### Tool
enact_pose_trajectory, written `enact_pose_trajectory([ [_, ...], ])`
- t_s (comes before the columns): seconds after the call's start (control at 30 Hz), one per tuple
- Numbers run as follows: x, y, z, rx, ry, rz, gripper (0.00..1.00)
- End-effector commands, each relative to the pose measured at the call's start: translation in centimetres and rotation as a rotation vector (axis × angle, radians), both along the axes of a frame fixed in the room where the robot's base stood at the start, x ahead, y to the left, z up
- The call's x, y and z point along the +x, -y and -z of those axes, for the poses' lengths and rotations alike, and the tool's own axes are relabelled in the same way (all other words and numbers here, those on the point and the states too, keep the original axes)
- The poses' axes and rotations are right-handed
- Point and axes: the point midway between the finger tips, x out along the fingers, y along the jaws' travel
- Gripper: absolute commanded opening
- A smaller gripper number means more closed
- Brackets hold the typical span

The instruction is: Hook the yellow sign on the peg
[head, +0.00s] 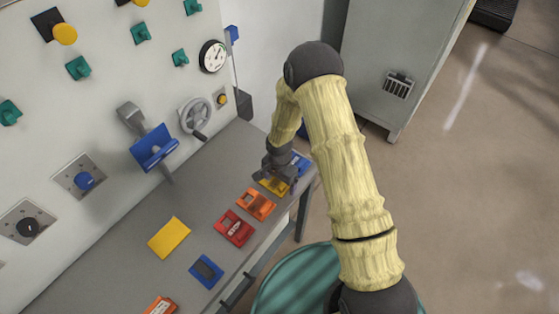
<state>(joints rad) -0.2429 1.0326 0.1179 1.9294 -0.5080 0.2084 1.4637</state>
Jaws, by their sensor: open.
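A flat, plain yellow piece (169,237) lies on the grey shelf. A second yellow piece (274,186) lies near the shelf's far right end, partly hidden under my gripper (279,174). I cannot tell for certain which is the sign. My gripper is open, pointing down right over that second piece; whether it touches it is hidden. No peg can be made out clearly on the white panel (100,130).
Orange (256,203), red (235,228) and blue (206,271) tags lie on the shelf (125,259). A teal bin (290,284) stands in front; a grey cabinet (390,50) is behind.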

Motion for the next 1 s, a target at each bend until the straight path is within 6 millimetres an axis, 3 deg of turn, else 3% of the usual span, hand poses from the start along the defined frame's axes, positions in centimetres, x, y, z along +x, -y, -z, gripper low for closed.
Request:
enact_pose_trajectory([
  [0.37,0.4,0.0,-4.8,0.001,0.005,0.003,0.88],
  [1.0,0.4,0.0,-15.9,0.001,0.004,0.001,0.88],
])
